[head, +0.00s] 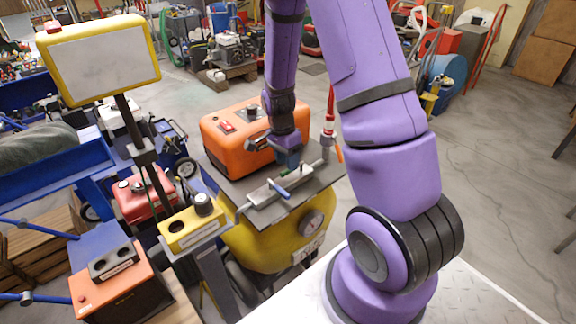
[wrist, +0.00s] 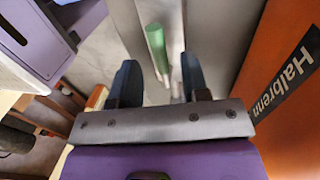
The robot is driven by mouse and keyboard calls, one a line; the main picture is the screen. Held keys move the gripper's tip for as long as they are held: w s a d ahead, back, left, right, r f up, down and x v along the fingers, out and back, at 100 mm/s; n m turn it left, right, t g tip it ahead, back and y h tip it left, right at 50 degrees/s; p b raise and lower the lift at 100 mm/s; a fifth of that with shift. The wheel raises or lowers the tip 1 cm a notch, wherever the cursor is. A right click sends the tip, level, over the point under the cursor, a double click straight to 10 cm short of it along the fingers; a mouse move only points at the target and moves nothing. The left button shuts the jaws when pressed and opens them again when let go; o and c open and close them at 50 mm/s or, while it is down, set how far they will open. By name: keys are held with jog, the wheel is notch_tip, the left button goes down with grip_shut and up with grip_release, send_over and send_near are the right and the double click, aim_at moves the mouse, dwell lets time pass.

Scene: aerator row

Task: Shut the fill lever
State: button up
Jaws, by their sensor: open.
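A grey metal manifold (head: 290,182) lies on the plate on top of a yellow tank. A blue lever handle (head: 279,189) sits on its front side, and an orange handle (head: 339,153) hangs at its right end. My gripper (head: 290,160) is over the manifold, fingers down. In the wrist view a green lever handle (wrist: 156,48) shows beyond and between my open fingers (wrist: 161,76); I cannot tell whether they touch it. No readable label shows which one is the fill lever.
An orange machine (head: 232,138) stands close behind my gripper; its side marked "Halbrenn" fills the right of the wrist view (wrist: 288,88). A red upright part (head: 329,110) rises at the manifold's right end. A yellow control box (head: 193,226) and a white sign (head: 103,65) stand left.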

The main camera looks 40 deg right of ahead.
jog(key=shift+s+f, duration=0.2)
jog(key=shift+f, duration=0.8)
grip_shut()
